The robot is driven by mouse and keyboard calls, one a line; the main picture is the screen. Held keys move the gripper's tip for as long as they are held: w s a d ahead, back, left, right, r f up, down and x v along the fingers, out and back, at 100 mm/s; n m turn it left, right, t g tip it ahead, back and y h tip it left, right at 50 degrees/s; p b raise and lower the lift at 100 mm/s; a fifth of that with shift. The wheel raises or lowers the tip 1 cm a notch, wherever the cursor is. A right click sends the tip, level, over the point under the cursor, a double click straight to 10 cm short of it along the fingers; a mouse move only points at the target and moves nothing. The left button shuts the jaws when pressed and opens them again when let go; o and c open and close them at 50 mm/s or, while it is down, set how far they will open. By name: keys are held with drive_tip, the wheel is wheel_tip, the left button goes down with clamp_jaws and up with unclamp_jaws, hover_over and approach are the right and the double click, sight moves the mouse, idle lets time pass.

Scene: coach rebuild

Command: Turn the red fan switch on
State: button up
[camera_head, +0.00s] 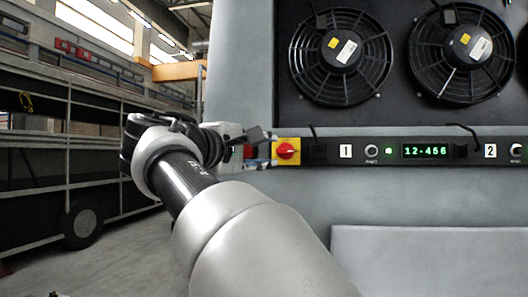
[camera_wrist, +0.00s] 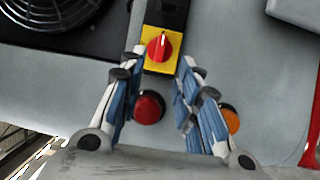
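The red fan switch (camera_head: 287,151) is a round red knob on a square yellow plate, at the left end of the black control strip. In the wrist view the red knob (camera_wrist: 160,47) shows a pale mark pointing towards the top of the picture. My gripper (camera_wrist: 162,58) is open, with one blue-padded finger on each side of the yellow plate's lower part. No contact with the knob is visible. In the head view my gripper (camera_head: 258,140) is just left of the switch, and its fingers are partly hidden by my arm.
A red button (camera_wrist: 149,107) lies between my fingers, and an orange one (camera_wrist: 230,118) is beside the right finger. The strip carries a green display (camera_head: 425,151) and small knobs. Two black fans (camera_head: 340,57) (camera_head: 462,52) are above. A shelving rack stands at the left.

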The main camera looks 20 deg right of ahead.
drive_tip(key=shift+v, duration=2.25)
drive_tip(key=s+d+f+g+y+b, duration=0.1)
drive_tip(key=s+f+y+b, duration=0.2)
drive_tip(key=f, duration=0.8)
drive_tip(key=s+d+f+g+y+b, duration=0.1)
drive_tip(key=s+f+y+b, duration=0.3)
drive_tip(key=f, duration=0.8)
drive_tip(key=s+d+f+g+b, duration=0.1)
drive_tip(key=s+f+b, duration=0.3)
drive_tip(key=f, duration=0.7)
drive_tip(key=s+a+f+m+y+b, duration=0.2)
drive_tip(key=s+f+b, duration=0.2)
drive_tip(key=f, duration=0.8)
drive_tip(key=s+a+f+m+g+y+b, duration=0.1)
drive_tip(key=s+a+f+m+y+b, duration=0.1)
drive_tip(key=s+f, duration=0.5)
drive_tip(key=s+a+f+m+g+y+b, duration=0.1)
drive_tip(key=s+a+f+y+b, duration=0.3)
drive_tip(key=f, duration=1.2)
drive_tip(key=shift+s+a+f+m+b, duration=0.25)
drive_tip(key=shift+s+f+m+b, duration=0.15)
drive_tip(key=shift+s+m+b, duration=0.65)
drive_tip(key=shift+w+n, duration=0.2)
drive_tip(key=shift+n, duration=0.05)
